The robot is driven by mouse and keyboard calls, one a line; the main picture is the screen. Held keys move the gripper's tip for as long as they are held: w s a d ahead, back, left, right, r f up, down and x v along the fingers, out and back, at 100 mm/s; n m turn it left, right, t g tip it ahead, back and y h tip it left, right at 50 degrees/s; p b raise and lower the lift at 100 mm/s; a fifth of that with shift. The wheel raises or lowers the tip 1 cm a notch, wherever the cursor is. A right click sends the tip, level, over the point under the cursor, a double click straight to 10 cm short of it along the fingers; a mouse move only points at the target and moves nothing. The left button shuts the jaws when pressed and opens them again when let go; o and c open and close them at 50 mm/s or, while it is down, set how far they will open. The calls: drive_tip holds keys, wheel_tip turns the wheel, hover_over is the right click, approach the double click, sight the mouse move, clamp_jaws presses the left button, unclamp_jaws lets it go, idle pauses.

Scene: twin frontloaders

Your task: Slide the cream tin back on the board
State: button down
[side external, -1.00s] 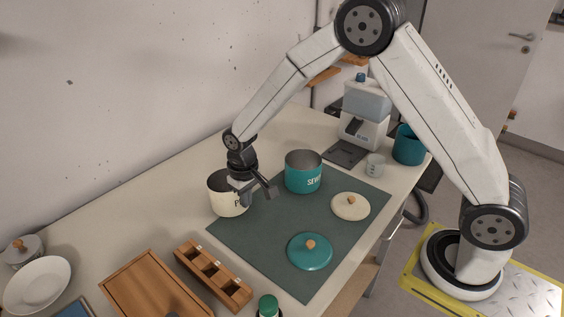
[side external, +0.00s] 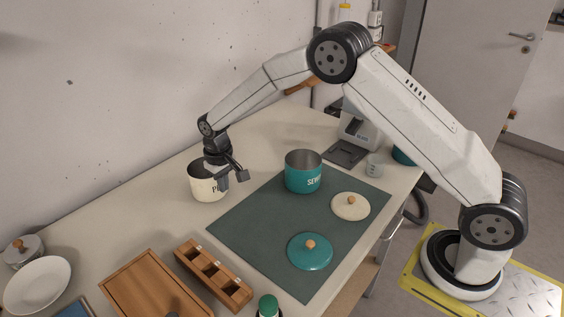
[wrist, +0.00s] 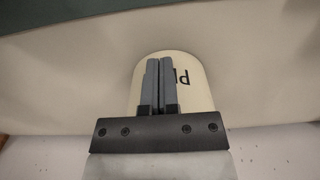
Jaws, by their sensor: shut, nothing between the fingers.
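The cream tin (side external: 203,190), open-topped with dark letters, stands upright on the pale worktop, off the far-left edge of the dark green board (side external: 265,235). A strip of worktop shows between tin and board. In the wrist view the tin (wrist: 194,82) is behind my fingers, its lettering partly covered. My gripper (side external: 224,187) is shut and empty, pointing down at the board-facing side of the tin. It looks very close to the tin's wall; I cannot tell if they touch. The board (wrist: 150,12) also shows along the top of the wrist view.
A teal pot (side external: 303,178) stands on the board's back part. A cream lid (side external: 352,211) and a teal lid (side external: 310,257) lie on it. A wooden box with compartments (side external: 214,276) is in front of the tin. The wall is behind it.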

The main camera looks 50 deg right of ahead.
drive_tip(key=shift+s, duration=0.15)
idle(0.3)
drive_tip(key=shift+s, duration=1.4)
wheel_tip(320, 180, up, 10)
drive_tip(key=shift+s, duration=0.45)
drive_tip(key=shift+s+d, duration=0.1)
drive_tip(key=s+d+f+t, duration=0.1)
drive_tip(key=s+d, duration=0.2)
drive_tip(key=s, duration=0.8)
drive_tip(key=s+d+f+t, duration=0.1)
drive_tip(key=s+d, duration=0.2)
drive_tip(key=s, duration=0.7)
drive_tip(key=shift+s+d+t, duration=0.25)
drive_tip(key=shift+s+t, duration=0.05)
drive_tip(key=shift+s, duration=0.05)
